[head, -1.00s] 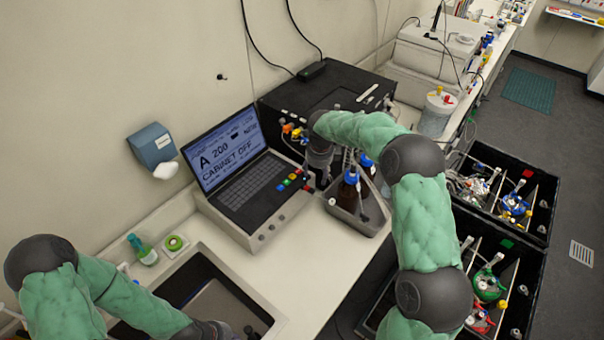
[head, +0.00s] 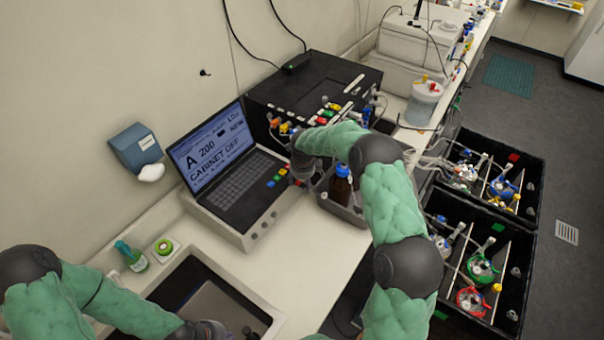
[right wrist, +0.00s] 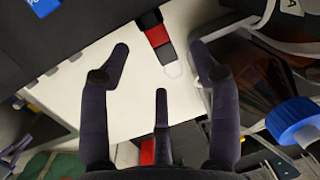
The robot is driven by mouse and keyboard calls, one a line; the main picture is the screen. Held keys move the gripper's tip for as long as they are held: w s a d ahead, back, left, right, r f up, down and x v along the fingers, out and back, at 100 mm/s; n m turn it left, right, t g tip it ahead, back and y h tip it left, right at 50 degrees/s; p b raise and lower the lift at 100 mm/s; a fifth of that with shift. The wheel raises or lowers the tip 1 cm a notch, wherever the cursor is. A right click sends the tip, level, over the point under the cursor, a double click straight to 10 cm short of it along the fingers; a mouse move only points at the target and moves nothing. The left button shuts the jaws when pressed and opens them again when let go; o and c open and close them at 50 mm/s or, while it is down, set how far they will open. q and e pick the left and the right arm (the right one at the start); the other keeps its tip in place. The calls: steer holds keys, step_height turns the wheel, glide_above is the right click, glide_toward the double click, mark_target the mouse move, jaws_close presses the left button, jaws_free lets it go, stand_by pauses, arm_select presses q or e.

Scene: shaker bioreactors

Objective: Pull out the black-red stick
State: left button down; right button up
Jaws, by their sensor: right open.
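A black-red stick (right wrist: 157,38) shows at the top of the right wrist view, at the edge of the dark box, pointing down over the white bench top. My right gripper (right wrist: 160,68) is open, its dark fingers spread and empty, with the stick just beyond the fingertips and between the two outer ones. In the head view my right gripper (head: 303,172) is between the laptop and the grey tray, in front of the black box (head: 315,85); the stick cannot be made out there. My left gripper (head: 205,330) is at the bottom edge, and its fingers are unclear.
A laptop (head: 235,170) stands left of my right gripper. A grey tray (head: 345,212) with a brown blue-capped bottle (head: 341,185) stands close on its right; the blue cap (right wrist: 298,120) also shows in the right wrist view. Black crates (head: 500,165) stand at the right.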

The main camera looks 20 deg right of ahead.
steer(key=shift+w+f, duration=0.2)
steer(key=shift+f, duration=0.75)
steer(key=shift+d, duration=0.1)
jaws_close()
steer(key=shift+s+f, duration=0.2)
steer(key=shift+s, duration=0.2)
steer(key=shift+s+d+b, duration=0.1)
steer(key=shift+b, duration=0.25)
steer(key=shift+s+r, duration=0.15)
steer(key=shift+r, duration=0.05)
steer(key=shift+d, duration=0.2)
steer(key=shift+s+d+b, duration=0.2)
steer(key=shift+s+b, duration=0.15)
steer(key=shift+b, duration=0.15)
